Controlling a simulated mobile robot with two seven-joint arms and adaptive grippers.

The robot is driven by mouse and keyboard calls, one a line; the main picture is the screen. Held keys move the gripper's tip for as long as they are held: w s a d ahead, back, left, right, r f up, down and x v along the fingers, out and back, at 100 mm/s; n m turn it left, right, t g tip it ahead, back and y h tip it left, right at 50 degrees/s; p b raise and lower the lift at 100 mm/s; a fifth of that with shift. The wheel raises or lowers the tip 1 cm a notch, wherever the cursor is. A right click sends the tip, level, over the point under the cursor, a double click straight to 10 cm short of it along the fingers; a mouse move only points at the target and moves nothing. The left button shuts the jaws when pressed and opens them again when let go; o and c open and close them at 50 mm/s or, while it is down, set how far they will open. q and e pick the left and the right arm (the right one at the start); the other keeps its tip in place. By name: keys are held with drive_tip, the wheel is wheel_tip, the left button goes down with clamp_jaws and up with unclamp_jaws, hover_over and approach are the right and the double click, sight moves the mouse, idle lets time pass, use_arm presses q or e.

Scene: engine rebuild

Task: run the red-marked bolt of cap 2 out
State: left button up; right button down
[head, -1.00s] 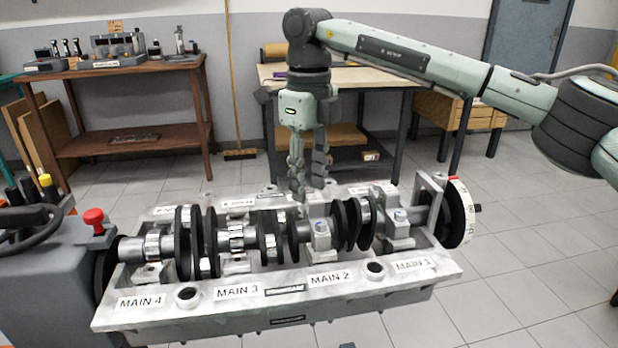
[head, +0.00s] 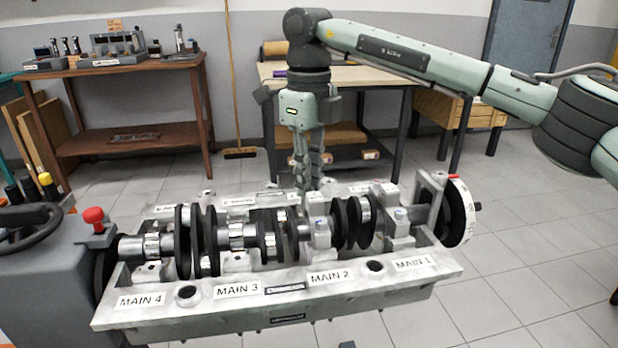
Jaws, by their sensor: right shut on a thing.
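The engine block (head: 215,303) lies across the front with the crankshaft (head: 237,237) in it. Main cap 2 (head: 320,238) sits behind the MAIN 2 label (head: 330,277); its near bolt (head: 321,226) shows a bluish head. My right gripper (head: 309,188) points straight down over the far end of cap 2. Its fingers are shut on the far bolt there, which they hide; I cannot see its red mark. My left gripper is not in view.
Cap 1 (head: 400,228) and the timing wheel (head: 459,212) stand right of cap 2. A red knob (head: 93,215) is at the left. A brown bench (head: 120,70) and a worktable (head: 378,80) stand behind.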

drive_tip(key=n, duration=1.1)
drive_tip(key=shift+n, duration=0.3)
drive_tip(key=n, duration=0.3)
drive_tip(key=shift+n, duration=0.4)
drive_tip(key=n, duration=0.4)
drive_tip(key=shift+s+f, duration=0.1)
drive_tip(key=n, duration=0.7)
drive_tip(key=shift+f+n, duration=0.1)
drive_tip(key=shift+n, duration=0.2)
drive_tip(key=shift+s+n, duration=0.1)
drive_tip(key=shift+n, duration=1.8)
